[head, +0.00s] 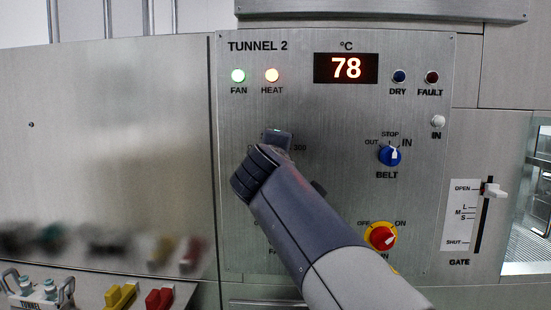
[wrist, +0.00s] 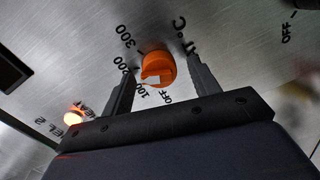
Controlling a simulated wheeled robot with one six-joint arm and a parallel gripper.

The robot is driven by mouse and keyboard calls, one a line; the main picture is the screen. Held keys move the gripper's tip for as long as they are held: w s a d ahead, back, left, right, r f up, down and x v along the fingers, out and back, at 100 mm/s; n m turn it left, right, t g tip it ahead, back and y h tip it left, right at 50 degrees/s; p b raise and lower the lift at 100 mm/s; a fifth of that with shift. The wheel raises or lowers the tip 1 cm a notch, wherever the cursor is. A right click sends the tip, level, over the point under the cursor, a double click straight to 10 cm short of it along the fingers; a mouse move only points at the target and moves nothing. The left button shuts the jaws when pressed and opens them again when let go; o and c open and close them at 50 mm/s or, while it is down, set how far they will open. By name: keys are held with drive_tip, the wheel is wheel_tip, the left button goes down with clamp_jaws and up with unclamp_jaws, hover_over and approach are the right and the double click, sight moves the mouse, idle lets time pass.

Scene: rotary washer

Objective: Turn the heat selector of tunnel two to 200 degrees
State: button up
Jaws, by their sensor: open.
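The orange heat selector knob (wrist: 158,66) shows in the wrist view, with marks OFF, 100, 200 and 300 around it. A pale mark lies on its lower side, on the side of OFF and 100; its exact setting is hard to read. My gripper (wrist: 160,58) is open, with one finger on each side of the knob; contact is not visible. In the head view my gripper (head: 276,138) is at the Tunnel 2 panel (head: 270,110) and hides the knob. Only the 300 label shows beside it.
The display (head: 346,68) reads 78. The FAN (head: 238,76) and HEAT (head: 272,76) lamps are lit. The blue belt knob (head: 390,155), red-and-yellow knob (head: 380,237) and gate lever (head: 494,190) are to the right. Coloured switches sit lower left.

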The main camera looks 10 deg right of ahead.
drive_tip(key=v, duration=1)
drive_tip(key=shift+s+b, duration=0.35)
drive_tip(key=shift+a, duration=0.1)
drive_tip(key=x, duration=1)
drive_tip(key=shift+w+p, duration=0.4)
drive_tip(key=shift+p, duration=0.05)
drive_tip(key=shift+s, duration=0.1)
drive_tip(key=f+v, duration=0.1)
drive_tip(key=v, duration=0.9)
drive_tip(key=w+d+n+h+p, duration=0.1)
drive_tip(key=w+d+n+p, duration=0.2)
drive_tip(key=w+n+p, duration=0.6)
drive_tip(key=n+p, duration=0.3)
drive_tip(key=n, duration=0.5)
drive_tip(key=shift+w, duration=0.35)
